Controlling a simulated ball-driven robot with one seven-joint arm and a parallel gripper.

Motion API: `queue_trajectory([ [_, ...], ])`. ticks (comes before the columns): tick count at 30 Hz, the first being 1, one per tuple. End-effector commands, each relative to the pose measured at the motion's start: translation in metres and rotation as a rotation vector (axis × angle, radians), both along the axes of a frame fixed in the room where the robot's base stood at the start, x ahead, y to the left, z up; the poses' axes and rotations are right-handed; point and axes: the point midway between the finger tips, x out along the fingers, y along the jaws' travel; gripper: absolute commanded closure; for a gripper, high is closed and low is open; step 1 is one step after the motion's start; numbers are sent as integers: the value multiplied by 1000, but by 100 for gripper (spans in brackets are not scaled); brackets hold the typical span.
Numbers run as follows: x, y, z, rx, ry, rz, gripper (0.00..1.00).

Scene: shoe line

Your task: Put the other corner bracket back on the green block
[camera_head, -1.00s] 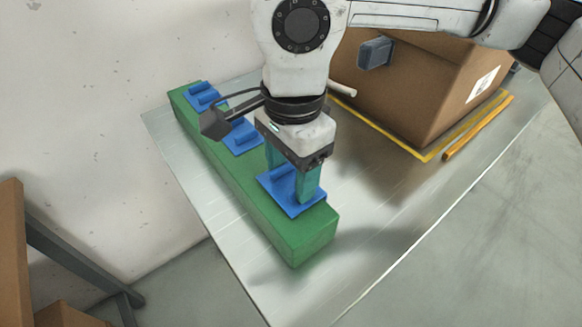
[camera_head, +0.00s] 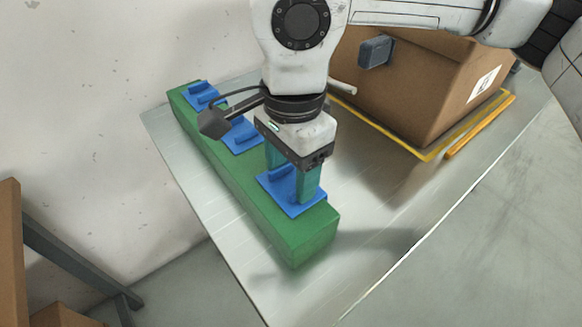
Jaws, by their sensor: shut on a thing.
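The long green block (camera_head: 305,240) lies on the metal table. Three blue corner brackets show along its top: one at the far end (camera_head: 200,97), one in the middle (camera_head: 243,138) and one near the front end (camera_head: 291,203). My gripper (camera_head: 294,188) points down over the front bracket. Its teal fingers are shut on that bracket's raised part, which they partly hide. The front bracket's plate looks flat on or very close to the block's top; I cannot tell whether it touches.
A brown cardboard box (camera_head: 415,95) stands at the back right inside a yellow outline (camera_head: 428,156). The table (camera_head: 375,220) is clear right of the block. A wall is at the left, with a shelf frame (camera_head: 75,255) at the lower left.

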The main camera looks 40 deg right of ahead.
Motion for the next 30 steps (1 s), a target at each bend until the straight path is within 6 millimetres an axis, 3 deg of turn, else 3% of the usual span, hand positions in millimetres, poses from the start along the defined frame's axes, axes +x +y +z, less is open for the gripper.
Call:
queue_trajectory([
  [7, 0, 0, 0, 0, 0, 0, 72],
  [8, 0, 0, 0, 0, 0, 0, 39],
  [16, 0, 0, 0, 0, 0, 0, 14],
  [22, 0, 0, 0, 0, 0, 0, 11],
  [26, 0, 0, 0, 0, 0, 0, 0],
  [30, 0, 0, 0, 0, 0, 0, 0],
])
